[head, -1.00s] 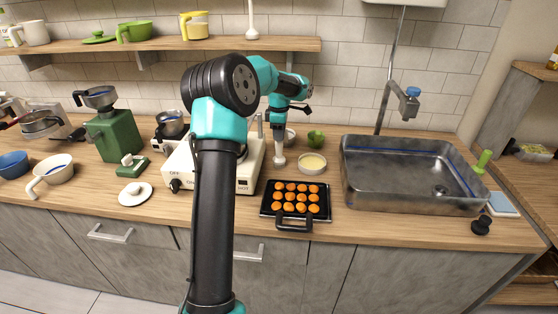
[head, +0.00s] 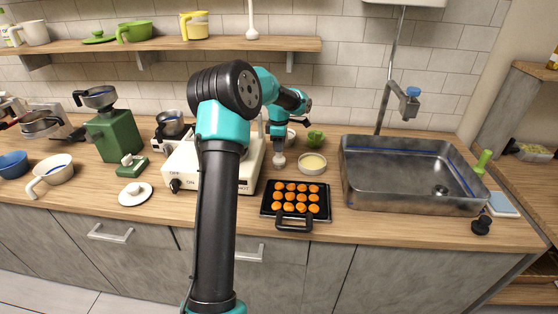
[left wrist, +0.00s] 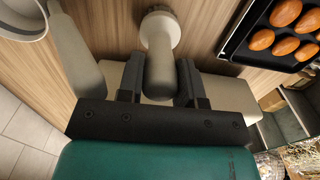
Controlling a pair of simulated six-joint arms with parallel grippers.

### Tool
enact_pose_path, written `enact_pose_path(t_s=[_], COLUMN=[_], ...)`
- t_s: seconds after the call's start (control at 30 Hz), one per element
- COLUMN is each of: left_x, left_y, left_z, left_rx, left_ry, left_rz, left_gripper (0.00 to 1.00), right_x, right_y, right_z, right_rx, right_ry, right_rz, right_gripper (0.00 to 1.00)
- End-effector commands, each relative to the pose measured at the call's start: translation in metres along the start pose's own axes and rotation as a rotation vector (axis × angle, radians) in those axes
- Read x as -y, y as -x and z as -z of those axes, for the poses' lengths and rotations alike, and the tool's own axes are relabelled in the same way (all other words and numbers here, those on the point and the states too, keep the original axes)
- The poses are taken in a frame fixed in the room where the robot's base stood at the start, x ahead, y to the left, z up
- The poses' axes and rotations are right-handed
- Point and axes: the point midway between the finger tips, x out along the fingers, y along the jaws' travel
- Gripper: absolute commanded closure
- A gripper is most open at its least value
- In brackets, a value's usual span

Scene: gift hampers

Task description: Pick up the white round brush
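My left gripper (head: 278,144) points down over the brush. In the left wrist view its two dark fingers (left wrist: 161,78) lie close on both sides of the handle and appear to be shut on it. The brush head looks to be at counter height. My right gripper is not in view.
A black tray (head: 294,226) of orange pieces and a round pale dish (head: 312,163) are to the right. A white stove (head: 247,172) is close on the left, with a green cup (head: 315,139) behind. A metal sink (head: 410,175) is further right.

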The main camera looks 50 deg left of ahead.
Motion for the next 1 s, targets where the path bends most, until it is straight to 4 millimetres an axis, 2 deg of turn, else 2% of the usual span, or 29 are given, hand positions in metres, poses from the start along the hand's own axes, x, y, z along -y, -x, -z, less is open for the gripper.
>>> enact_pose_path(t_s=[0.03, 0.27, 0.67, 1.0], left_x=[0.0, 0.0, 0.0, 0.0], left_y=[0.0, 0.0, 0.007, 0.038], left_z=[0.0, 0.0, 0.0, 0.0], left_rx=[0.0, 0.0, 0.0, 0.001], left_ry=[0.0, 0.0, 0.0, -0.001], left_rz=[0.0, 0.0, -0.001, -0.001], left_gripper=[0.72, 0.93, 0.93, 0.93], right_x=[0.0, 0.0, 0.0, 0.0], right_y=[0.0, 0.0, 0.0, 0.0], right_z=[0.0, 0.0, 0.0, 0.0], right_rx=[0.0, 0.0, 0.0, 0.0], right_ry=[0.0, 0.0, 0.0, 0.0], right_rz=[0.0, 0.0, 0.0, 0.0], right_gripper=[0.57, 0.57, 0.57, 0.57])
